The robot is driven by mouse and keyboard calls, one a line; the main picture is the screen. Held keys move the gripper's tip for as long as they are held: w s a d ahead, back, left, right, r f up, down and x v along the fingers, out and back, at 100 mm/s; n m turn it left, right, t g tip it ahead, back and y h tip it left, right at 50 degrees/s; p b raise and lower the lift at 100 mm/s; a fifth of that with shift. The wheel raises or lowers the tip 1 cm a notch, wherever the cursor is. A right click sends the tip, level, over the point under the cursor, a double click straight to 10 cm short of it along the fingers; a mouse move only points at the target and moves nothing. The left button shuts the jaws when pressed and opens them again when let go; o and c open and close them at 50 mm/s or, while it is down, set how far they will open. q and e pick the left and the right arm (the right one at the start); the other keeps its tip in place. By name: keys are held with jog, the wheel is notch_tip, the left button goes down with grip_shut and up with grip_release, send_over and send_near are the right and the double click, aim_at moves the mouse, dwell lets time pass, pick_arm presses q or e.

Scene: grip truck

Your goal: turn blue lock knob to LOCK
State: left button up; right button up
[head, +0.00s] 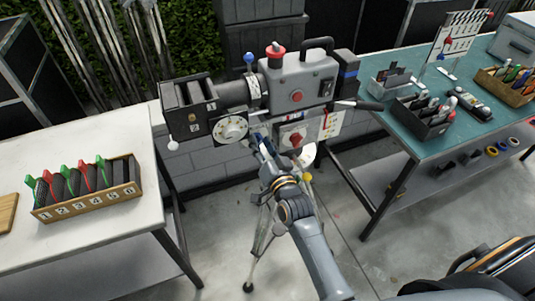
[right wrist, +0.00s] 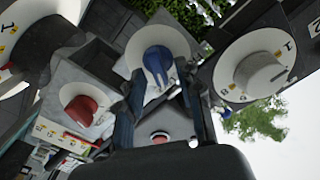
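The blue lock knob (right wrist: 157,64) sits on a round white dial (right wrist: 176,37) in the right wrist view. Its handle lies roughly along the picture's vertical, and its label cannot be read. My right gripper (right wrist: 160,78) is open, with a finger on either side of the knob's near end; contact cannot be told. In the head view my right gripper (head: 262,145) is at the underside of the grey camera body (head: 297,82) and hides the blue lock knob. My left gripper is not in view.
A white dial (head: 231,129) and a red knob (head: 296,140) flank my right gripper. A blue-topped lever (head: 249,58) stands above. A white table (head: 90,235) with a slotted box is left; a teal bench (head: 400,137) with tools is right. Tripod legs stand below.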

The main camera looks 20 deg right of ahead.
jog(key=s, duration=1.1)
jog(key=shift+s+d, duration=0.2)
jog(key=shift+f, duration=0.1)
jog(key=s+a+f+n+g+b, duration=0.1)
jog(key=s+f+g, duration=0.2)
jog(key=f, duration=0.8)
jog(key=s+a+f+n+g+y+b, duration=0.1)
jog(key=s+f+n+g, duration=0.15)
jog(key=f, duration=0.95)
jog(key=s+a+f+n+g+b, duration=0.1)
jog(key=s+f+g, duration=0.25)
jog(key=f, duration=0.75)
jog(key=s+d+f+n+g, duration=0.1)
jog(key=s+d+f+g, duration=0.1)
jog(key=s+f, duration=0.5)
jog(key=s+d+f+n+g+h+b, duration=0.1)
jog(key=s+d+f+g, duration=0.2)
jog(key=s+f, duration=0.5)
jog(key=s+d+f+n+g+b, duration=0.1)
jog(key=s+d+f+g, duration=0.2)
jog(key=s+f, duration=0.4)
jog(key=s, duration=0.8)
jog(key=shift+s+d+f+n+h, duration=0.2)
jog(key=shift+d+f+n+h, duration=0.05)
jog(key=shift+f+n+h, duration=0.1)
